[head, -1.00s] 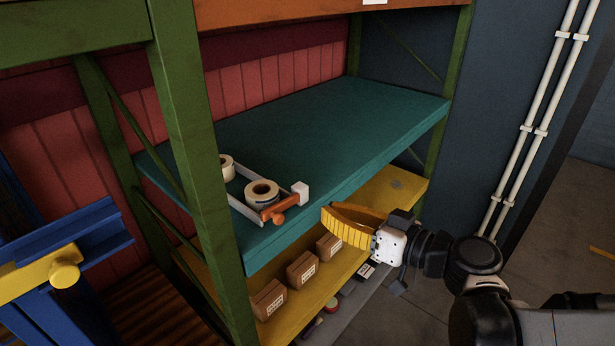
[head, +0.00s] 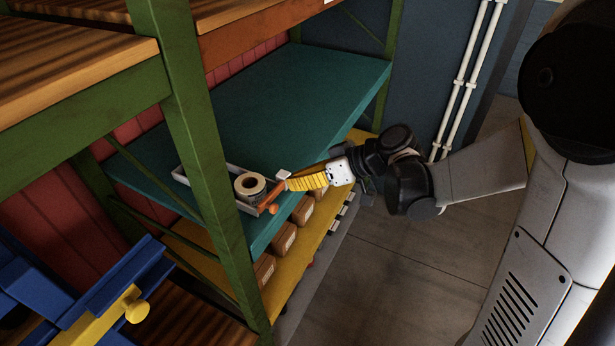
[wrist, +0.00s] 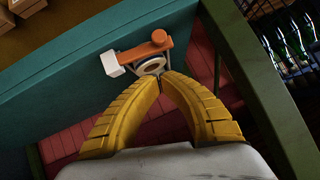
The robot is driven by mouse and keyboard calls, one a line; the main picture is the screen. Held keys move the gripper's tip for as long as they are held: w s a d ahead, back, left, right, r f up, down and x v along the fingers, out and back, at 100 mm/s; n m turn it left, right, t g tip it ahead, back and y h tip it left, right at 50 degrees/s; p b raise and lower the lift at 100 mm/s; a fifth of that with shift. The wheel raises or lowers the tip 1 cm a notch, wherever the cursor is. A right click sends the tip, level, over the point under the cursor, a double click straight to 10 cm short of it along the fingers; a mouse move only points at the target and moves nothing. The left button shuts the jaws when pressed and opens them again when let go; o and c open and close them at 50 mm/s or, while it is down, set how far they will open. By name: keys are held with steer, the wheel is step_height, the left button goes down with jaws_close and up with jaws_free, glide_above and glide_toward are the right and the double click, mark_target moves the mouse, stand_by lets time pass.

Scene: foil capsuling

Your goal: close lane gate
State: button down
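The lane gate is an orange bar (head: 268,197) with a round knob, next to a white block (head: 283,174) at the teal shelf's front edge. It runs across the front of a white tape roll (head: 250,184); I cannot tell whether it is fully closed. In the wrist view the gate (wrist: 140,52), its knob (wrist: 159,37) and the white block (wrist: 112,63) lie just beyond my fingertips. My gripper (head: 287,184) has yellow ribbed fingers whose tips (wrist: 161,76) come together with nothing visible between them. The tips are close to the gate; contact is unclear.
Pale lane rails (head: 180,178) lie on the teal shelf (head: 300,95), whose right part is clear. A green upright (head: 205,150) stands left of the gate. Brown boxes (head: 284,238) sit on the yellow shelf below. A blue and yellow frame (head: 110,300) is at lower left.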

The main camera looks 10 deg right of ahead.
mark_target(268, 200)
steer(key=shift+w+a+f+b, duration=0.15)
steer(key=shift+a+f, duration=0.5)
steer(key=shift+f, duration=0.3)
steer(key=shift+w+a+f+b, duration=0.15)
steer(key=shift+a+f, duration=0.45)
steer(key=shift+f, duration=0.35)
steer(key=shift+w+a+f+b, duration=0.15)
steer(key=shift+a+f, duration=0.5)
steer(key=shift+f, duration=0.3)
steer(key=shift+f, duration=0.1)
steer(key=shift+s+a+f+b, duration=0.1)
steer(key=shift+f+b, duration=0.35)
steer(key=shift+b, duration=0.15)
steer(key=shift+s+a+f+b, duration=0.1)
steer(key=shift+f+b, duration=0.35)
steer(key=shift+b, duration=0.15)
